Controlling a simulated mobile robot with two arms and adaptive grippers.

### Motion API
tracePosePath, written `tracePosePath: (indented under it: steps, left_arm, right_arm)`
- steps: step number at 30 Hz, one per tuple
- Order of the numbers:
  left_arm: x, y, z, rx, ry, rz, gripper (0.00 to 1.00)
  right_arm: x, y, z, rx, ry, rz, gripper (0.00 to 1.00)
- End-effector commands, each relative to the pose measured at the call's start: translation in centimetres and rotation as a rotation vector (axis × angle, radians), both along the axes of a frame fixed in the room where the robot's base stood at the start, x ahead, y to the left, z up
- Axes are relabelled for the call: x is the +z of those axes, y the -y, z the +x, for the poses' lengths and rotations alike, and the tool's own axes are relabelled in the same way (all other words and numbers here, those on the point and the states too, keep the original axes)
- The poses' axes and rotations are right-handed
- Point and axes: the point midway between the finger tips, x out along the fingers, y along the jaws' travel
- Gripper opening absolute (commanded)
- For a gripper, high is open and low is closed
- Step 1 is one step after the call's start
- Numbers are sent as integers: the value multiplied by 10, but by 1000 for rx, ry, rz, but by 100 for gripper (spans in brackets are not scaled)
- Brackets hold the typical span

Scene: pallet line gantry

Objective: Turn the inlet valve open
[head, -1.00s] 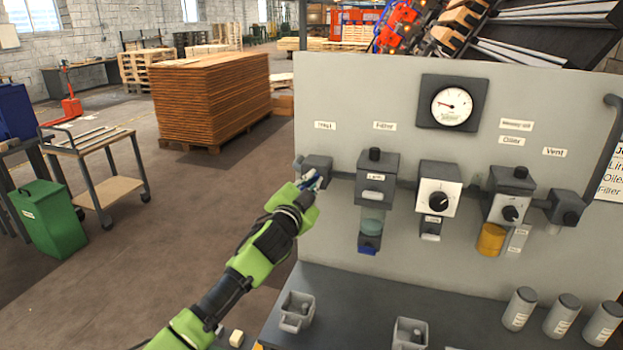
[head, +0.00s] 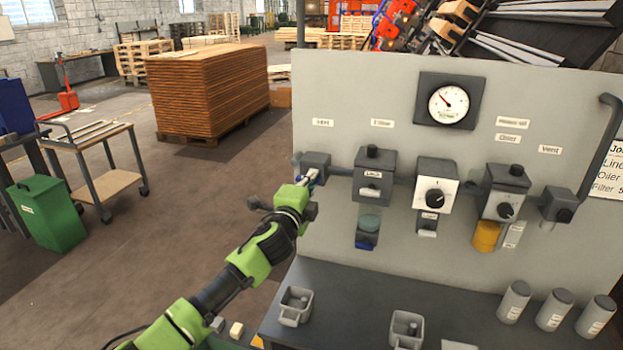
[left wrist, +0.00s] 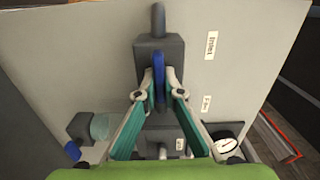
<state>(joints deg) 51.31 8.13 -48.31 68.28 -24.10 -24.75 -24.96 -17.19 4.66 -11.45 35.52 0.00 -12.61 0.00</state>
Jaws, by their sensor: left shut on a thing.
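The inlet valve is a dark grey block (head: 317,163) under the "Inlet" label at the left of the grey panel. It also shows in the left wrist view (left wrist: 174,48), with a blue handle (left wrist: 158,78) on its front. The handle lies roughly in line with the pipe there. My left gripper (head: 311,179) is at the valve. In the left wrist view its fingertips (left wrist: 158,92) stand on both sides of the handle, shut on it. In the head view the gripper mostly hides the handle. My right gripper is not in view.
A gauge (head: 448,104) sits high on the panel (head: 340,90). Right of the valve are a filter (head: 374,175), a regulator (head: 436,185), an oiler (head: 504,195) and a vent valve (head: 559,206). Grey bins and canisters stand on the shelf (head: 350,300) below.

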Motion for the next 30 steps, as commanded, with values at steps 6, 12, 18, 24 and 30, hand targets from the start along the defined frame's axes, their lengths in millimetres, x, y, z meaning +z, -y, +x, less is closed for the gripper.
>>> tracePosePath:
  steps: [6,12,18,24,30]
  left_arm:
    - [-1,0,0,-1,14,45,0]
    - [-2,0,0,-1,17,56,0]
    - [-2,0,0,-1,17,56,0]
    - [-2,0,0,0,17,55,26]
    - [-1,0,0,0,16,54,26]
  right_arm:
    - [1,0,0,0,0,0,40]
    - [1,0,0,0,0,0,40]
    - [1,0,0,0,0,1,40]
    - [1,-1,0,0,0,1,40]
    - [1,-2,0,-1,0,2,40]
